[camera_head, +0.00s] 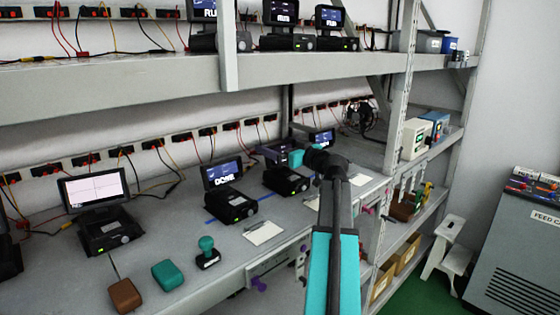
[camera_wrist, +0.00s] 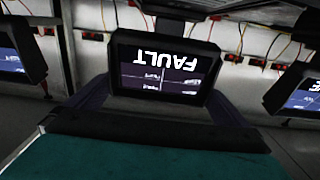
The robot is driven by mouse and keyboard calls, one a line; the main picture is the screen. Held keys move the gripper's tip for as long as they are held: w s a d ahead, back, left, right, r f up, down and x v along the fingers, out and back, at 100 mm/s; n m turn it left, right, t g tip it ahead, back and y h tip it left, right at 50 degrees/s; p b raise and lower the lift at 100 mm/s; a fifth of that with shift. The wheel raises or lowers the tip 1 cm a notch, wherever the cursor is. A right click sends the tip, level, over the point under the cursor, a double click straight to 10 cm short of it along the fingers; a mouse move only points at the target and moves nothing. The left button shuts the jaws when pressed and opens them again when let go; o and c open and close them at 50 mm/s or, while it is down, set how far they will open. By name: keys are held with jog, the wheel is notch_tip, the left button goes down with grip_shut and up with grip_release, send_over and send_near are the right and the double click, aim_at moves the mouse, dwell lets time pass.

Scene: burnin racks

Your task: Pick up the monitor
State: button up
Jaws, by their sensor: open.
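The monitor in front of my gripper is a black unit with a dark screen. In the wrist view its screen (camera_wrist: 165,72) reads FAULT upside down, between my two dark fingers. In the head view the monitor's screen (camera_head: 273,150) is partly hidden by my gripper, and its black base (camera_head: 287,181) sits on the bench. My gripper (camera_head: 297,157) is open at the screen; it also shows in the wrist view (camera_wrist: 160,100), a finger on each side of the screen. I cannot tell whether the fingers touch it.
A DONE monitor (camera_head: 226,178) stands to the left, another monitor (camera_head: 322,139) close behind on the right. A shelf (camera_head: 140,88) runs overhead.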

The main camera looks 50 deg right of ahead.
jog(key=w+p, duration=0.1)
jog(key=w, duration=0.2)
jog(key=shift+w+d, duration=0.1)
jog(key=shift+d, duration=0.05)
jog(key=shift+r, duration=0.1)
jog(key=shift+c, duration=0.4)
jog(key=c, duration=1.1)
jog(key=shift+r, duration=0.2)
jog(key=shift+c, duration=0.2)
notch_tip(320, 180, up, 10)
jog(key=b, duration=0.2)
jog(key=shift+f, duration=0.15)
